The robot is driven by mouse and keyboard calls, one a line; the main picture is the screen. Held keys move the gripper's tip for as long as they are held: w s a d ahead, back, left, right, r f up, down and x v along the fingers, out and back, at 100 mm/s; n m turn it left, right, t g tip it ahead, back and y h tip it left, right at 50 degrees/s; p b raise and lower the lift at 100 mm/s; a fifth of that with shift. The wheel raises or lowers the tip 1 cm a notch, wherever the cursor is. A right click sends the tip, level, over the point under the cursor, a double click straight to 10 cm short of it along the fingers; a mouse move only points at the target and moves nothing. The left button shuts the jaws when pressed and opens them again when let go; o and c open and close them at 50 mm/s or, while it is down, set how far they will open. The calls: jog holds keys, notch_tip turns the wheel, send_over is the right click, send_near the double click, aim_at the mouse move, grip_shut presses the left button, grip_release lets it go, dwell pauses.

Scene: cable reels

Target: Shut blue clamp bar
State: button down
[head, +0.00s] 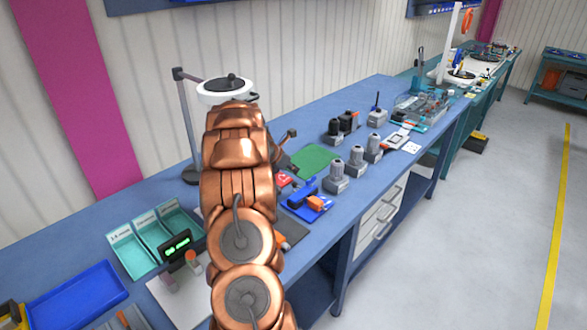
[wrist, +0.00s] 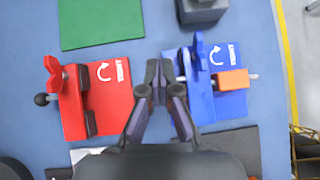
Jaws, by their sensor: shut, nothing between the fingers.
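The blue clamp (wrist: 203,95) stands on a blue base plate (wrist: 231,104) with a white curved arrow, right of my gripper in the wrist view. Its upright blue bar has a lever-like blue piece on top, and a grey rod runs to an orange block (wrist: 232,80) at its right. In the head view the blue clamp (head: 302,194) sits near the bench's front edge, just right of my arm. My gripper (wrist: 158,70) is shut and empty, its tips together close to the left edge of the blue plate. Whether they touch it I cannot tell.
A similar red clamp (wrist: 73,100) lies left of my gripper. A green mat (wrist: 100,22) and a grey block (wrist: 202,10) are beyond. Several grey fixtures (head: 336,176) stand farther right on the bench. Teal bins (head: 132,252) and a blue tray (head: 75,296) are at left.

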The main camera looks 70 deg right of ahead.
jog(key=w+a+r, duration=0.3)
jog(key=w+a, duration=0.5)
jog(key=a, duration=0.5)
jog(key=shift+r, duration=0.35)
jog(key=shift+w, duration=0.1)
